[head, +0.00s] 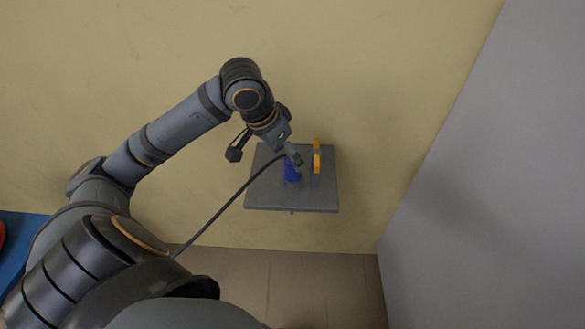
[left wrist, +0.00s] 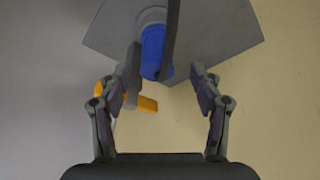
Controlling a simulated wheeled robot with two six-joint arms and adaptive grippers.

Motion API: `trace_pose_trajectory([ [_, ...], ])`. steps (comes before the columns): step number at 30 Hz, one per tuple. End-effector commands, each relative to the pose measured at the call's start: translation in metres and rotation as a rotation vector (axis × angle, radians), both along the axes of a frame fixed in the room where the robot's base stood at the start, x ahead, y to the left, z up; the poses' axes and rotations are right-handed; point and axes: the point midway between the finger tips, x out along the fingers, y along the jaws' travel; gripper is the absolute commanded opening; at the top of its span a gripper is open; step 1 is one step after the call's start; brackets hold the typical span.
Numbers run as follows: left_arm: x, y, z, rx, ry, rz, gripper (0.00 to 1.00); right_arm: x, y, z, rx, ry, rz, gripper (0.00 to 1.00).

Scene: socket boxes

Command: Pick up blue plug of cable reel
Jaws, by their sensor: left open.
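The blue plug (head: 291,174) is at the grey socket box (head: 262,198) on the wall, and a dark cable (head: 222,208) runs from it to the lower left. My left gripper (head: 266,155) is open at the box, with one finger near the plug and the other out to the left. In the left wrist view, the blue plug (left wrist: 152,52) lies ahead, near the gap between the open fingers (left wrist: 165,82), nearer the left finger. The cable (left wrist: 172,42) partly covers it. I cannot tell whether a finger touches it. My right gripper is out of view.
An orange handle (head: 317,162) stands on the box just right of the plug; in the left wrist view it shows behind the left finger (left wrist: 148,104). A grey wall (head: 490,170) is at the right. A blue surface (head: 20,238) lies at the left edge.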

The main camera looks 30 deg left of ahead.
Motion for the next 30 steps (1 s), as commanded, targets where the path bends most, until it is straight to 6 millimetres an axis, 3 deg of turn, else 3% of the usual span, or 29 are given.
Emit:
trace_pose_trajectory([
  [10, 0.014, -0.008, -0.042, -0.006, 0.001, 0.0, 0.65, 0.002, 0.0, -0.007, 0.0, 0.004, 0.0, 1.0],
  [20, 0.016, -0.007, -0.047, 0.0, 0.0, 0.0, 0.63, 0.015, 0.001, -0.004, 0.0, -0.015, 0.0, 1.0],
  [30, 0.016, -0.007, -0.046, 0.0, 0.0, 0.0, 0.17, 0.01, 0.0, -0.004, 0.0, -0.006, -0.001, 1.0],
])
